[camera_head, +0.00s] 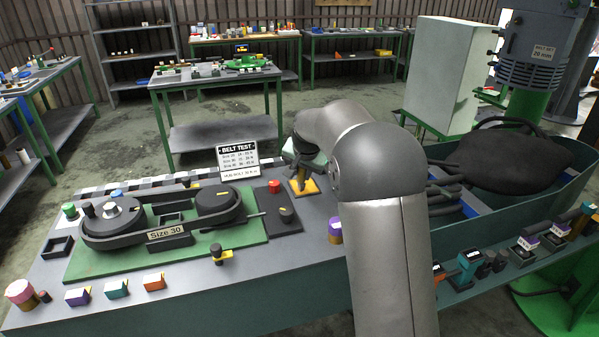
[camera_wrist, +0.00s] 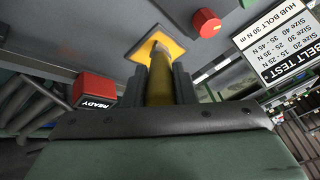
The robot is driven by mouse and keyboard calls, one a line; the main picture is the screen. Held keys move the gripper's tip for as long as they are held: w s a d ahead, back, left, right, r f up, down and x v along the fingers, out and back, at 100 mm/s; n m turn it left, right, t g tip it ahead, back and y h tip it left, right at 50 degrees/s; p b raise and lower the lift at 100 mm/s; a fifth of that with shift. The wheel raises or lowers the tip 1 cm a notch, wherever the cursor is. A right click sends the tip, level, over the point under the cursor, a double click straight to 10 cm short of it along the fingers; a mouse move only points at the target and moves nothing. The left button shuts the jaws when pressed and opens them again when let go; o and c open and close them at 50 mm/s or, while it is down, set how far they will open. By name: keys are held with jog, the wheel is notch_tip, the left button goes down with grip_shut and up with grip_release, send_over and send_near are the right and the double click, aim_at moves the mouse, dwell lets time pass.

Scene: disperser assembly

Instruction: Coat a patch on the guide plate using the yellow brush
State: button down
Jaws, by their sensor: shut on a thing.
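My gripper (camera_wrist: 159,82) is shut on the yellow brush (camera_wrist: 160,88), which lies between its two dark fingers in the wrist view. The brush's far end is over a small yellow square plate (camera_wrist: 173,49); I cannot tell whether it touches. In the head view my gripper (camera_head: 301,168) points down at this plate (camera_head: 312,187) on the bench, and the arm partly covers it. I cannot tell if this plate is the guide plate or a brush stand.
Left of my gripper are a red button (camera_head: 274,186), the BELT TEST sign (camera_head: 238,162) and the Size 30 belt rig (camera_head: 168,232) on a green board. A red READY block (camera_wrist: 94,90) is close in the wrist view. A blue-lined tray (camera_head: 478,205) lies right.

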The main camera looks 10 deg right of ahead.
jog(key=shift+s+d+r+p, duration=0.1)
jog(key=shift+s+r+p, duration=0.15)
jog(key=shift+r+p, duration=0.8)
jog(key=shift+s+a+r+p, duration=0.1)
jog(key=shift+s+r+p, duration=0.3)
jog(key=shift+r, duration=1.2)
jog(key=shift+s+d+r+p, duration=0.1)
jog(key=shift+r+p, duration=0.75)
jog(key=shift+r, duration=0.5)
